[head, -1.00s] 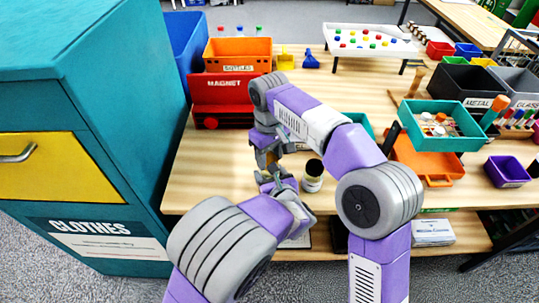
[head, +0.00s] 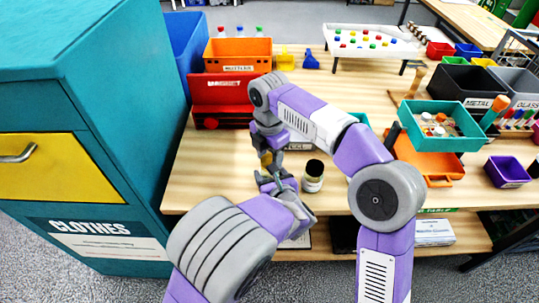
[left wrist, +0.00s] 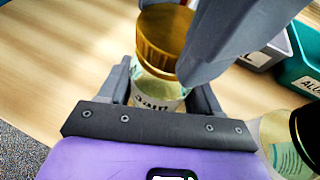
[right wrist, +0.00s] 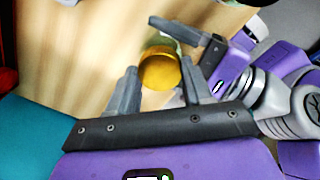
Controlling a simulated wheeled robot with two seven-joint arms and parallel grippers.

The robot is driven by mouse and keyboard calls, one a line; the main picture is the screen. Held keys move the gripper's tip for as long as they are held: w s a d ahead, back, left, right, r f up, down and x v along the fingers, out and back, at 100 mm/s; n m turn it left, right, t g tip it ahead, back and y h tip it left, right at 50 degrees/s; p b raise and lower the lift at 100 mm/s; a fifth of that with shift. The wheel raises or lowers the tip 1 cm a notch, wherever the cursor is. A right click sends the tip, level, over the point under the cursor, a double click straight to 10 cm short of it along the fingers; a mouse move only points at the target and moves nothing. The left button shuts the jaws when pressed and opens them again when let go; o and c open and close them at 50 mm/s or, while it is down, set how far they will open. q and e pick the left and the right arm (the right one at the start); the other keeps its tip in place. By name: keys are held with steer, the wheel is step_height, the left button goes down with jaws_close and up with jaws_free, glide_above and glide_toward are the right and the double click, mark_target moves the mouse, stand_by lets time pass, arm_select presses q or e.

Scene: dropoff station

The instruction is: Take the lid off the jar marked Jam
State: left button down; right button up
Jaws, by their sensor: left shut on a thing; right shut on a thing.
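The jar (left wrist: 155,90) is pale glass with a partly hidden white label whose lettering I cannot read surely. Its gold lid (left wrist: 165,42) sits over its mouth; I cannot tell whether a gap parts them. The lid also shows in the head view (head: 266,158) and the right wrist view (right wrist: 160,70). My left gripper (head: 274,183) is shut on the jar body, with a finger on each side. My right gripper (right wrist: 158,85) is shut on the lid from the far side, its fingers flanking it.
A second jar with a black lid (head: 313,176) stands just right of the grippers. A red magnet box (head: 221,100) and an orange bin (head: 238,54) stand behind. A teal cabinet (head: 90,110) rises at left. An orange tray (head: 430,165) lies at right.

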mark_target(270, 160)
steer(key=shift+r, duration=0.2)
stand_by(0.5)
steer(key=shift+r, duration=0.9)
steer(key=shift+r, duration=2.05)
arm_select(q)
steer(key=shift+c, duration=0.7)
jaws_free()
steer(key=shift+s+r, duration=0.1)
